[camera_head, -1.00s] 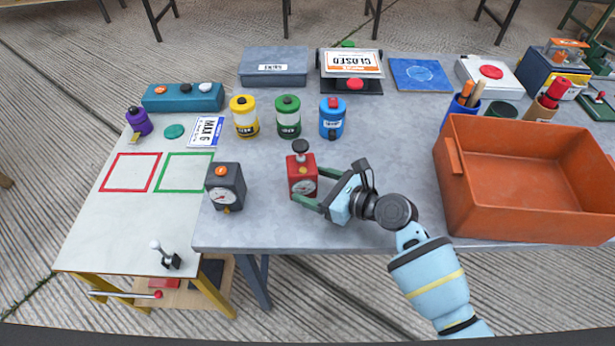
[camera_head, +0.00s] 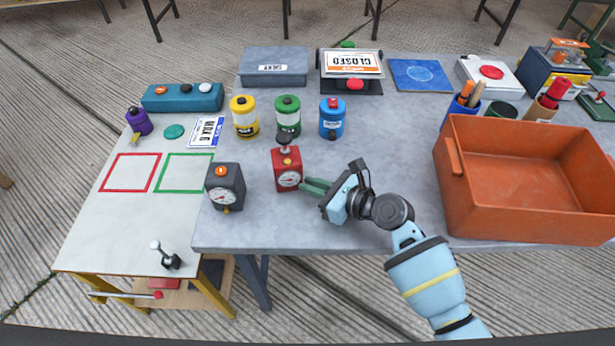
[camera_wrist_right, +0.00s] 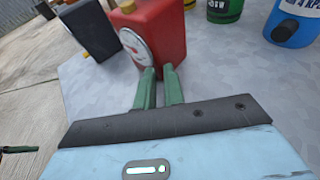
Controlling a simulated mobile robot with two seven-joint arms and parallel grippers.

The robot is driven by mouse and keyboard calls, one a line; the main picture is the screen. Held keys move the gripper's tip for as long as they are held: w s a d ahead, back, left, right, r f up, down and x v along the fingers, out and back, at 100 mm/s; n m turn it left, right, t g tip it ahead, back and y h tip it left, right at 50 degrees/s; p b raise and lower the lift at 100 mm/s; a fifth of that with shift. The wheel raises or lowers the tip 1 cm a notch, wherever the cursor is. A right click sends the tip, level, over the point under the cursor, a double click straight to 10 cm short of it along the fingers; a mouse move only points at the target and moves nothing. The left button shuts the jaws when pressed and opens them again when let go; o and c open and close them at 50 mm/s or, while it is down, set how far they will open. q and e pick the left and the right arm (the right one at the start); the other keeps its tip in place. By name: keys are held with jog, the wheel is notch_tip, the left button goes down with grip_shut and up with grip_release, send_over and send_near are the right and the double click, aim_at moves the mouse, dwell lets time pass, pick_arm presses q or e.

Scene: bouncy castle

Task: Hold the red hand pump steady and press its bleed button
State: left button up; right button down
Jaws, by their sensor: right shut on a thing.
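The red hand pump (camera_head: 287,171) stands upright on the grey table, with a dark knob on top, a small orange-yellow button and a white gauge on its front face. My right gripper (camera_head: 304,186) comes in from the right, its green fingers close together, tips at the pump's lower right side. In the right wrist view the fingertips (camera_wrist_right: 159,71) meet the red pump body (camera_wrist_right: 160,35) near the gauge, with a narrow gap between the fingers. The exact bit between the tips is hidden. My left gripper is not in view.
A dark pump (camera_head: 226,187) stands close left of the red one. Yellow (camera_head: 244,118), green (camera_head: 288,117) and blue (camera_head: 332,119) canisters stand behind. An orange crate (camera_head: 530,205) fills the right side. The table in front of the red pump is clear.

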jog(key=c, duration=0.6)
grip_release()
